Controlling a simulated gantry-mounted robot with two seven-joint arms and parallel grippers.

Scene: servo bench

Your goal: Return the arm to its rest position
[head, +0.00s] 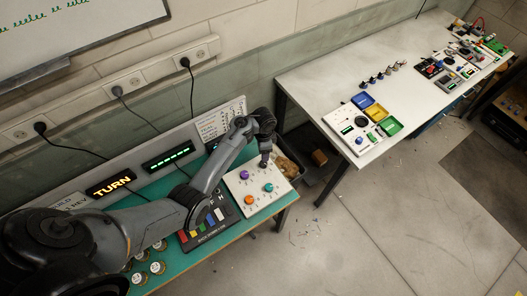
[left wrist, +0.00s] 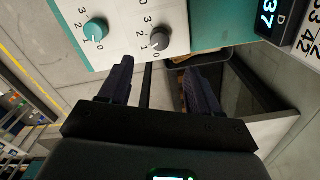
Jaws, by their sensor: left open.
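My left arm comes in from the left in the head view, and its gripper (head: 264,160) is over the far right corner of a white knob panel (head: 262,203). The panel carries a purple knob (head: 244,174), a teal knob (head: 269,187) and an orange knob (head: 249,199). In the left wrist view my left gripper (left wrist: 158,68) is open, with nothing between its fingers. A grey knob (left wrist: 160,38) lies just beyond the fingertips, apart from them. The teal knob (left wrist: 96,30) is to its left. My right gripper is in neither view.
Behind the panel stand a lit "TURN" sign (head: 110,183) and a green-lit display (head: 167,158). A block of coloured keys (head: 208,222) lies left of the panel. A dark bin (head: 291,165) is beyond the bench's right end. A white table (head: 340,85) stands across a floor gap.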

